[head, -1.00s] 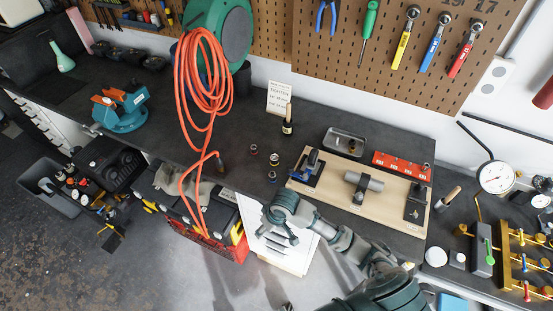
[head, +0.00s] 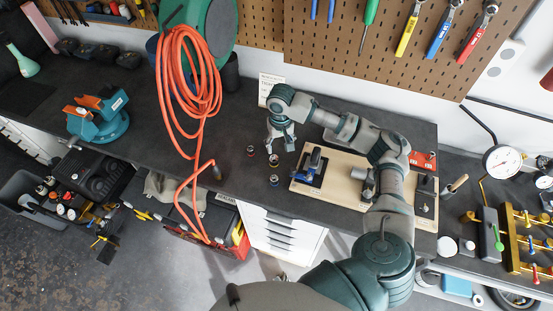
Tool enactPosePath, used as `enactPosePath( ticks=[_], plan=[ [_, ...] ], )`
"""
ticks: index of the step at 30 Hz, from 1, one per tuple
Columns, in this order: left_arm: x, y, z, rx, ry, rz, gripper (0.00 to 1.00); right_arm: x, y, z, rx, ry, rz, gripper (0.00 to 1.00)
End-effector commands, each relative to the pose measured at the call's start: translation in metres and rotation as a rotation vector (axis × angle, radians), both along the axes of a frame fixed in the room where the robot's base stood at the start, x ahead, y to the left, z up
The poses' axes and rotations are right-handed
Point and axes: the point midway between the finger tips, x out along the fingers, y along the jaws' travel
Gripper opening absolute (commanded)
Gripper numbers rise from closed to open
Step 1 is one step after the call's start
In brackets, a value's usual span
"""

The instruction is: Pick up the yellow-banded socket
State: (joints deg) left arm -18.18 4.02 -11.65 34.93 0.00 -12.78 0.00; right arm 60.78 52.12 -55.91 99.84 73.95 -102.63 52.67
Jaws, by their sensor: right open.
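Three small dark sockets stand on the dark bench top: one at the left (head: 251,150), a middle one (head: 274,160) and a front one (head: 274,181). The middle one seems to carry the yellowish band, but the bands are too small to be sure. My right gripper (head: 280,149) is open and empty, pointing down just behind the middle socket in the picture. Whether its fingers touch anything cannot be told. My left gripper is not in view.
A wooden board (head: 330,200) with a blue clamp (head: 312,163) lies right of the sockets, partly under my right arm. An orange hose (head: 190,90) hangs at the left. A white card (head: 268,88) stands behind.

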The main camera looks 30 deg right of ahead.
Motion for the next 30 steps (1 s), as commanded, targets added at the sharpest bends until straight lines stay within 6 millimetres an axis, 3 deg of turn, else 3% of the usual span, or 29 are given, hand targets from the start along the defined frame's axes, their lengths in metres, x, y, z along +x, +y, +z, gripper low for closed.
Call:
enactPosePath(
  ticks=[4, 11, 14, 21, 29, 30],
  plan=[
    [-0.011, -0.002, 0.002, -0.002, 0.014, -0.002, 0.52, 0.002, 0.005, -0.03, -0.001, 0.003, 0.002, 0.66],
    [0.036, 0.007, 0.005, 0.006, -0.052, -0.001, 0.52, 0.002, 0.003, -0.05, 0.001, 0.0, 0.003, 0.66],
    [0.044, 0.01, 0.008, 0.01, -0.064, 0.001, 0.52, 0.004, 0.003, -0.062, 0.002, 0.001, 0.003, 0.66],
    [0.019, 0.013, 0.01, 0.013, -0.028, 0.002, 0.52, 0.01, 0.004, -0.097, 0.002, 0.002, 0.003, 0.66],
    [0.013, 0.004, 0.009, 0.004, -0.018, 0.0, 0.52, 0.01, 0.006, -0.101, 0.002, -0.001, 0.004, 0.66],
    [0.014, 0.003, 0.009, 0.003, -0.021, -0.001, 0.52, 0.01, 0.007, -0.101, 0.001, -0.001, 0.004, 0.61]
  ],
)
